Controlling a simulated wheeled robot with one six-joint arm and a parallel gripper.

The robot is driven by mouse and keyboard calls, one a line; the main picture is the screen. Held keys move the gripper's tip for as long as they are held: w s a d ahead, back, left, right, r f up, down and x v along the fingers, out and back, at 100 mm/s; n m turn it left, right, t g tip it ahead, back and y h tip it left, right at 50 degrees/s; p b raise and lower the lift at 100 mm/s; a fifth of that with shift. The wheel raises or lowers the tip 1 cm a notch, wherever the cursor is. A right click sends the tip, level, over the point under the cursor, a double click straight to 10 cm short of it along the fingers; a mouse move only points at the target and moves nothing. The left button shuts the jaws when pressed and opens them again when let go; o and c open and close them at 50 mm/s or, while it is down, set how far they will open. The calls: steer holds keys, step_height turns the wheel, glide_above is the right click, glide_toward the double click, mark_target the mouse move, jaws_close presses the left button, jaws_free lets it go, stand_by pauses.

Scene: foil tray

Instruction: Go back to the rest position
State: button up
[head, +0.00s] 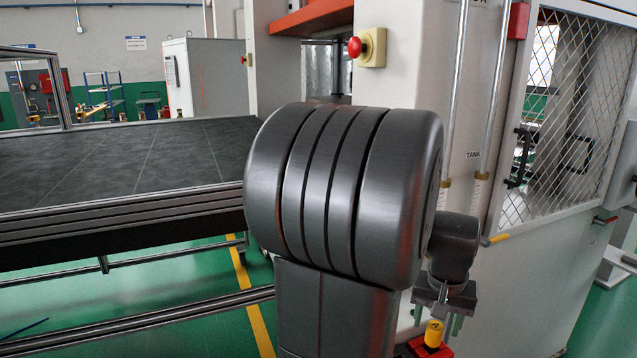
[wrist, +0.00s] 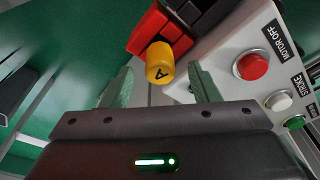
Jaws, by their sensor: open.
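My gripper (wrist: 158,72) is open, with its two greenish fingers apart in the wrist view. A yellow cylinder marked "A" (wrist: 160,65) shows between and beyond the fingertips. It sits at the end of a red and black block (wrist: 165,30). I cannot tell whether the fingers touch it. In the head view my gripper (head: 438,316) is low at the right, partly hidden behind my own arm. The yellow cylinder (head: 434,333) and the red block (head: 430,348) show just below it. No foil tray can be made out.
A panel with a red button (wrist: 252,66), a white button (wrist: 279,100) and a green button (wrist: 294,122) is close on the right in the wrist view. A white machine cabinet (head: 545,240) stands at the right. A dark conveyor table (head: 120,165) spans the left.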

steer(key=f, duration=0.3)
steer(key=shift+w+f, duration=0.2)
steer(key=shift+d+r+p, duration=0.1)
steer(key=shift+r+p, duration=0.6)
steer(key=shift+r, duration=0.15)
